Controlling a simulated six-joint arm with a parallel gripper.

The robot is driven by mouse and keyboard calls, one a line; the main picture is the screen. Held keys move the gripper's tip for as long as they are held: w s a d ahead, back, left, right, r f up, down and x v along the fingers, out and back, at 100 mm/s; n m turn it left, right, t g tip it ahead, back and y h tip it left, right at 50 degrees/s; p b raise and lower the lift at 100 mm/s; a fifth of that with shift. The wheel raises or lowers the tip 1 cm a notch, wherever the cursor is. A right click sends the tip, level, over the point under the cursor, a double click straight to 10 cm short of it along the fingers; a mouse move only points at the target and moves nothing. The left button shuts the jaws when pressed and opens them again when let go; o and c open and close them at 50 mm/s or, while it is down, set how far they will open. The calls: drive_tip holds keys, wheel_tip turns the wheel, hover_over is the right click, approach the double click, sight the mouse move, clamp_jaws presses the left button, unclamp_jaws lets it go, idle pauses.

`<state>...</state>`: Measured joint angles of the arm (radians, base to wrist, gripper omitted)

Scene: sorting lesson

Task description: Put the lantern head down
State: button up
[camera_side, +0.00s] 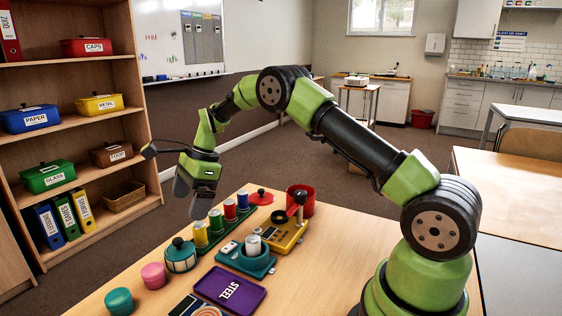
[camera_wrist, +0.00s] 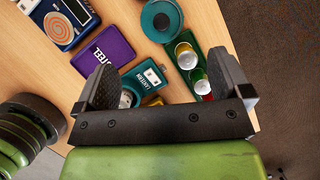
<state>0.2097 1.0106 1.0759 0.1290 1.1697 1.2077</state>
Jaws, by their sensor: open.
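The likely lantern head (camera_side: 181,258), a teal-and-cream round piece with a dark knob on top, stands upright on the table. It also shows from above at the top of the wrist view (camera_wrist: 151,25). My gripper (camera_side: 186,207) hangs above the table's far edge, behind the head and apart from it. In the wrist view my gripper (camera_wrist: 165,82) is open, its jaws wide apart with nothing held between them. A teal base (camera_side: 231,260), its label seeming to read LANTERN, carries a white cylinder; my left finger partly hides it in the wrist view.
A green rack (camera_wrist: 197,76) with several coloured cylinders stands beside the head. Around are a purple STEEL tray (camera_side: 230,288), a yellow device (camera_side: 287,236), a red container (camera_side: 309,203), and pink (camera_side: 153,275) and teal (camera_side: 118,300) pieces. The table's right part is bare.

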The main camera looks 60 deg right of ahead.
drive_tip(key=s+a+r+n+t+h, duration=0.1)
drive_tip(key=s+a+r+n, duration=0.1)
drive_tip(key=s+r+n, duration=0.45)
drive_tip(key=s+a+r+n+t, duration=0.25)
drive_tip(key=s+r, duration=0.45)
drive_tip(key=r, duration=0.5)
drive_tip(key=s+a+n+t+h, duration=0.1)
drive_tip(key=s+n, duration=0.8)
drive_tip(key=s, duration=0.7)
drive_tip(key=shift+a+f+n+t, duration=0.15)
drive_tip(key=shift+f+n+t, duration=0.15)
drive_tip(key=shift+f+t, duration=0.1)
